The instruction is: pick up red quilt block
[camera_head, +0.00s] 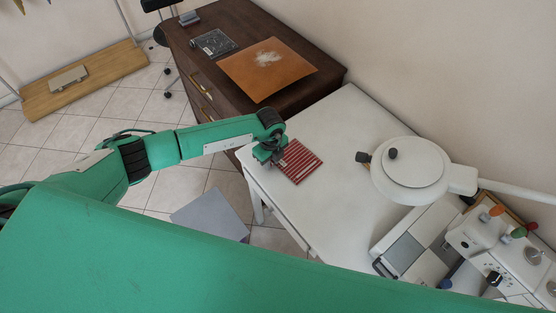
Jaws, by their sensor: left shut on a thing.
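The red quilt block (300,162), a flat red square with pale stripes, is at the left end of the white table (345,125). My left gripper (275,159) is at its left edge and is shut on it. The gripper's fingertips are small and partly hidden by the wrist. I cannot tell whether the block still touches the table. My right gripper is not in view.
A white round lamp head (412,170) hangs over the table's right part. A machine with coloured knobs (510,250) stands at the lower right. A dark wooden dresser (325,83) with an orange mat (250,75) stands behind. The table's middle is clear.

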